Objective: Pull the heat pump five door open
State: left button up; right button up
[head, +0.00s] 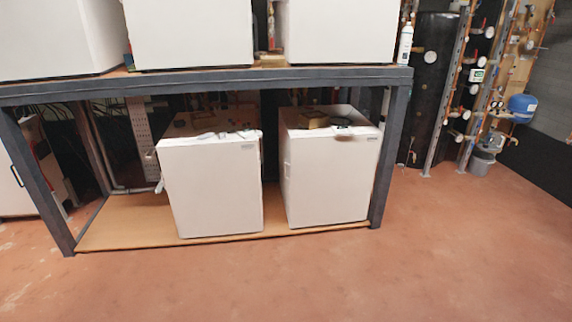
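Two white box-shaped heat pumps stand on the low wooden shelf of a dark metal frame in the head view. One is left of centre (212,188) and one is right of it (332,178). Both have plain front panels that look shut, with small items lying on top. More white units stand on the upper shelf: one at left (55,38), one in the middle (190,32), one at right (350,30). Their tops are cut off. I cannot tell which unit is number five. Neither of my grippers is in view.
The dark metal frame (210,84) has a front beam and corner legs before the lower units. Reddish floor (300,275) is clear in front. At right are a black tank (432,80), pipes, a blue vessel (521,107) and a grey bucket (481,160).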

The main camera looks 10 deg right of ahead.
aim_at(331, 180)
jog(key=i+l+z, duration=0.1)
jog(key=i+l, duration=0.25)
jog(key=i, duration=0.4)
jog(key=i+l+z, duration=0.1)
jog(key=i+l, duration=0.15)
jog(key=i, duration=0.5)
jog(key=i+l, duration=0.25)
jog(key=i, duration=0.55)
jog(key=i+l+z, duration=0.15)
jog(key=i, duration=0.6)
jog(key=i+l+z, duration=0.1)
jog(key=i, duration=0.7)
jog(key=l, duration=0.1)
